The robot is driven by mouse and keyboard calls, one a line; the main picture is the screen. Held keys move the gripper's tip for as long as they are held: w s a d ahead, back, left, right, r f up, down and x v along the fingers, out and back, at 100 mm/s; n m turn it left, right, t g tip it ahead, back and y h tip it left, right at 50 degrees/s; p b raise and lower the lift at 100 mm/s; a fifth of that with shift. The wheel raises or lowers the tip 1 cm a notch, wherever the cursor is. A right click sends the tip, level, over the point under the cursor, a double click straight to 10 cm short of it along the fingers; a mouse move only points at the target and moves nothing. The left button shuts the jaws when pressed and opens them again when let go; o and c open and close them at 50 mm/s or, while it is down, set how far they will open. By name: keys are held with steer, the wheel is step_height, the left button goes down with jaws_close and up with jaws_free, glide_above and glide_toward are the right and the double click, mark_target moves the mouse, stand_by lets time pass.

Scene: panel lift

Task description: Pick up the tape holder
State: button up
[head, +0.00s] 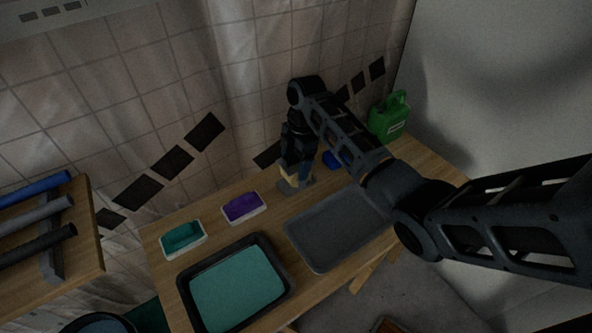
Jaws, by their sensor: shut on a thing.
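The tape holder (287,187) is at the back of the wooden table, just behind the grey tray. It shows as a small grey piece with a beige part, low under my gripper. My gripper (297,176) points down from above and is shut on the tape holder. The fingers and wrist hide much of it. I cannot tell whether its base touches the table.
A grey tray (325,238) lies right in front. Left of it are a black tray with teal content (238,288), a teal tub (183,237) and a purple tub (242,207). A blue item (331,160) and green can (390,117) stand at the back right.

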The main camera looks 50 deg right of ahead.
steer(key=shift+r, duration=0.1)
steer(key=shift+c, duration=0.2)
step_height(320, 180, up, 4)
steer(key=shift+w+r+b, duration=0.1)
steer(key=shift+b, duration=0.2)
steer(key=s+d+r+p, duration=0.3)
steer(key=s+d+r, duration=0.3)
steer(key=s+d, duration=0.2)
steer(key=shift+s+r, duration=0.3)
steer(key=shift+s, duration=0.05)
